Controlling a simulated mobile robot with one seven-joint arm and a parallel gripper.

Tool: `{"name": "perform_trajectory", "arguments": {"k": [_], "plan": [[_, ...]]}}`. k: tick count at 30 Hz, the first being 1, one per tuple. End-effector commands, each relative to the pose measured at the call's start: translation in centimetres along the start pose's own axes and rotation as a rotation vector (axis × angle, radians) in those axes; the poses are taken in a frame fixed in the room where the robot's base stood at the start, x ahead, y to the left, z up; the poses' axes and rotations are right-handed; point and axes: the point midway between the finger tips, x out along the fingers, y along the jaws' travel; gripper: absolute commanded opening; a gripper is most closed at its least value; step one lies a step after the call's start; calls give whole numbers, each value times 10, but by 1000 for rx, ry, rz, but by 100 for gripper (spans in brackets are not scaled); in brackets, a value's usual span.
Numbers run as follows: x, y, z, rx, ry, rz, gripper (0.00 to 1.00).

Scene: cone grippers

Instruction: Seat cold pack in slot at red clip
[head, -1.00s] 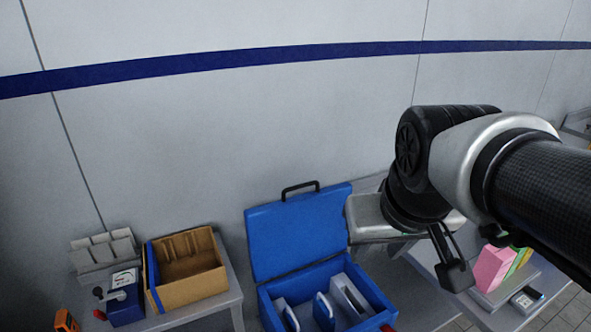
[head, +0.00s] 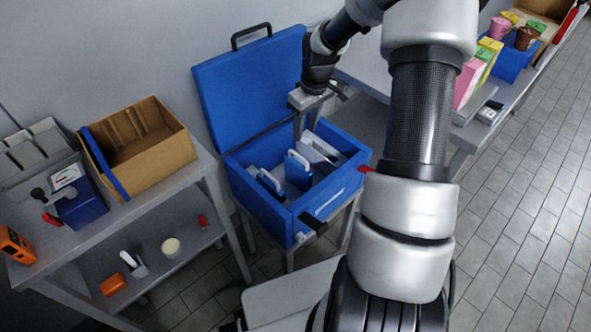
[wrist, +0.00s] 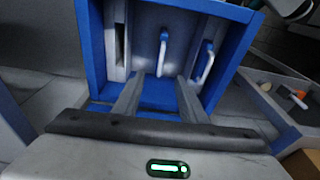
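A blue cooler (head: 248,200) stands open with its lid up. Inside are two cold packs with blue-and-white handles: a middle one (head: 297,172) and a left one (head: 268,185). In the wrist view the middle pack's handle (wrist: 163,52) is ahead of and between my fingers, and the other handle (wrist: 205,62) is to its right. A pale slotted divider (wrist: 116,45) is on the left there. A red clip (head: 365,169) is at the cooler's right rim. My gripper (head: 305,122), seen in the wrist view (wrist: 160,92), is open and empty over the cooler's back side.
A black clip (head: 307,225) is on the cooler's front. A shelf table (head: 130,215) on the left holds a cardboard box (head: 165,160) and a blue device (head: 82,205). A table at right (head: 370,72) carries coloured boxes. Tiled floor (head: 530,200) is free at right.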

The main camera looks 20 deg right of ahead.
Motion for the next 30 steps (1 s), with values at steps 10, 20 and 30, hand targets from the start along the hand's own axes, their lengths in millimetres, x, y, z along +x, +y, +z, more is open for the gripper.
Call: {"name": "perform_trajectory", "arguments": {"k": [10,20,30], "plan": [[79,-2,1,-1,-3,-3,38],[108,-1,0,0,-1,0,38],[152,-3,2,0,-2,-1,38]]}}
